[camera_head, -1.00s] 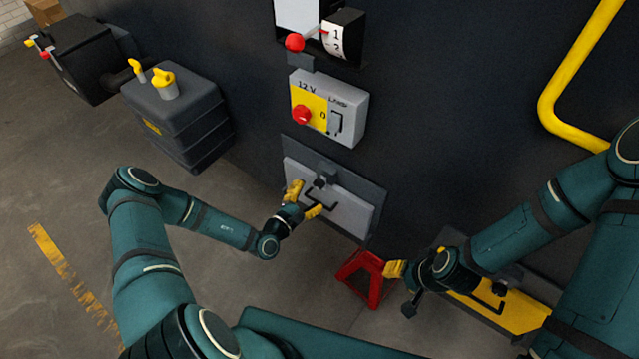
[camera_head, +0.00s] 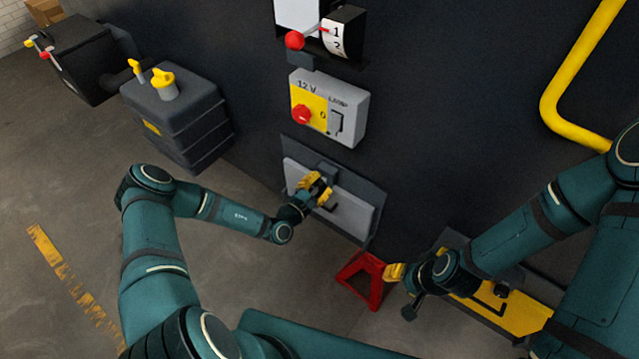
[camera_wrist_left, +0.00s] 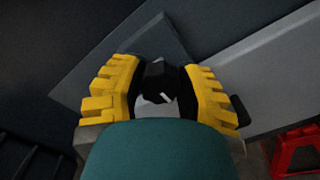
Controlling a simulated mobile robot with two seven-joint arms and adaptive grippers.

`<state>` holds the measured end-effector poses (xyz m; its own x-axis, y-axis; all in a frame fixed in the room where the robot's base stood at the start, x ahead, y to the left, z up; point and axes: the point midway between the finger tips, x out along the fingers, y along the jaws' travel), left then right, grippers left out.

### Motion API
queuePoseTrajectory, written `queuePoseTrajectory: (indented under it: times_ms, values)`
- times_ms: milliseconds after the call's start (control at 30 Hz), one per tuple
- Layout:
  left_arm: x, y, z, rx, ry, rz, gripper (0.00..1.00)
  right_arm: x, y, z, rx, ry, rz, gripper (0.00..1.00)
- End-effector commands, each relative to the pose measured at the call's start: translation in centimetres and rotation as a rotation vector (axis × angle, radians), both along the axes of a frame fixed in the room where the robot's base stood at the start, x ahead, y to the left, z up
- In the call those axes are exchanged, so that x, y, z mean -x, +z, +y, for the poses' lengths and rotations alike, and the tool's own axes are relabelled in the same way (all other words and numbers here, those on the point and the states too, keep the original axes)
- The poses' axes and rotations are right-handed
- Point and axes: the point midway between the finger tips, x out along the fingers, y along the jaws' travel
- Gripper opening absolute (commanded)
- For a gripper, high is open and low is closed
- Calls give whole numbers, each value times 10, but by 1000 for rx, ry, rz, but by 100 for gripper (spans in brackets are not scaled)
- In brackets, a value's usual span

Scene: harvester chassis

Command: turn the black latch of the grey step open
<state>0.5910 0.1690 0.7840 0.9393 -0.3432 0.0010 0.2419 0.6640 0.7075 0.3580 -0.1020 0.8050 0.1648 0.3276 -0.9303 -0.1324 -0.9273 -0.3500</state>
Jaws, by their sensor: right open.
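The grey step (camera_head: 351,215) is a flat panel folded up against the dark chassis wall, with a darker plate behind it. Its black latch is mostly hidden behind my left gripper (camera_head: 318,189) in the head view. In the left wrist view the black latch (camera_wrist_left: 158,80) stands between the two yellow fingers of my left gripper (camera_wrist_left: 162,92). The fingers lie close on either side of it; I cannot tell whether they touch it. My right gripper (camera_head: 397,272) is open beside the red stand, away from the latch.
A red stand (camera_head: 352,275) is on the floor below the step; it also shows in the left wrist view (camera_wrist_left: 296,150). A 12 V lamp switch box (camera_head: 350,112) is above the step. A yellow step (camera_head: 518,312) lies at lower right, and a yellow rail (camera_head: 555,90) above it.

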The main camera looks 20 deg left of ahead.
Motion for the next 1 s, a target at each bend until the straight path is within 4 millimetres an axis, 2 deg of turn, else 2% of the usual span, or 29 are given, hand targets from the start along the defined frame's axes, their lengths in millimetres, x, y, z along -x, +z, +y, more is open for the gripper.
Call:
queuePoseTrajectory:
  times_ms: [233, 467, 1000]
  values:
    - [0, 0, 1, 14, 1, 5, 0, -1, 2, 0, 0, 0, -1, 47]
    - [0, 2, 1, 104, 3, 39, 0, -3, 11, -1, 2, -6, -7, 47]
    - [0, 0, 1, 557, 5, 205, 0, -8, 41, -2, 1, -14, -19, 47]
